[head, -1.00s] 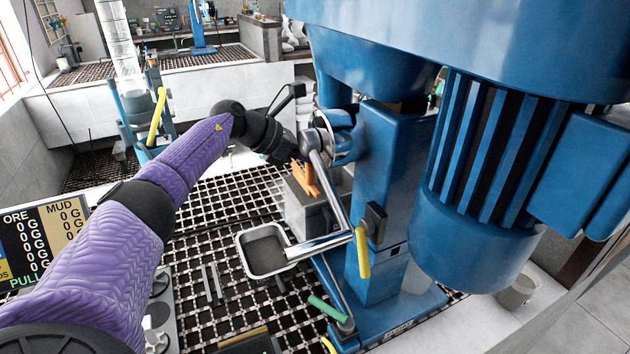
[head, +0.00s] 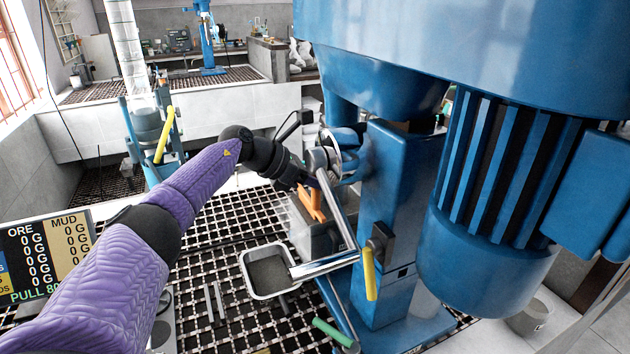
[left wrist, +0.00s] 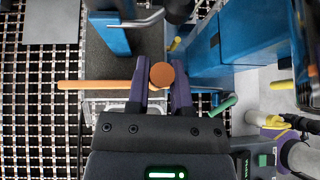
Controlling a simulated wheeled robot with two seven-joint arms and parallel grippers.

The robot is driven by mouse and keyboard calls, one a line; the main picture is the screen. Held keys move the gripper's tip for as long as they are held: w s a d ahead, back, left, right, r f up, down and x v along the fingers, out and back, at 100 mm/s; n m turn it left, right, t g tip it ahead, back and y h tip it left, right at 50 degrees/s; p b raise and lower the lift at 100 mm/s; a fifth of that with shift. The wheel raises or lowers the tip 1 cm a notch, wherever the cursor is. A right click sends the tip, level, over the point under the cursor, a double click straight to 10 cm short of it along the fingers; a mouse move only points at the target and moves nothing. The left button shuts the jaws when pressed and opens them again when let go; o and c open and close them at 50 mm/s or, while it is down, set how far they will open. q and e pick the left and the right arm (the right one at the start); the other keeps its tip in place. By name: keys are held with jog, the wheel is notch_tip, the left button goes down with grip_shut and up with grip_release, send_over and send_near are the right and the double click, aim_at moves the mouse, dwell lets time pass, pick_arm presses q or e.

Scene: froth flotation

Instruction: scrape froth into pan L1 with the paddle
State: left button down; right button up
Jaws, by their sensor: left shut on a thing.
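My left gripper (left wrist: 160,100) is shut on the orange paddle (left wrist: 95,84); in the left wrist view the paddle's bar runs left and a round orange end shows between the fingers. In the head view the paddle (head: 311,201) shows as orange pieces just above a grey box-shaped cell (head: 312,238) beside the blue machine (head: 385,210). A shallow metal pan (head: 249,277) with dark grey contents sits on the grating in front of the cell; I cannot read a label on it. A metal spout (head: 325,265) reaches over its right edge. Froth cannot be made out. My right gripper is out of view.
The blue machine's large motor (head: 490,200) fills the right side. A yellow-handled lever (head: 369,273) and a green handle (head: 333,332) stick out near the pan. A score board (head: 45,255) stands at left. Open grating (head: 215,255) lies left of the pan.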

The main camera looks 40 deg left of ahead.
pick_arm(q)
jog(key=shift+w+d+b, duration=0.2)
jog(key=shift+w+d, duration=0.2)
jog(key=shift+w, duration=0.3)
jog(key=shift+w+d+b, duration=0.2)
jog(key=shift+w+d, duration=0.15)
jog(key=shift+w, duration=0.3)
jog(key=shift+f, duration=0.15)
jog(key=shift+f+b, duration=0.45)
jog(key=shift+b, duration=0.1)
jog(key=shift+f, duration=0.1)
dwell(0.6)
jog(key=shift+s, duration=0.1)
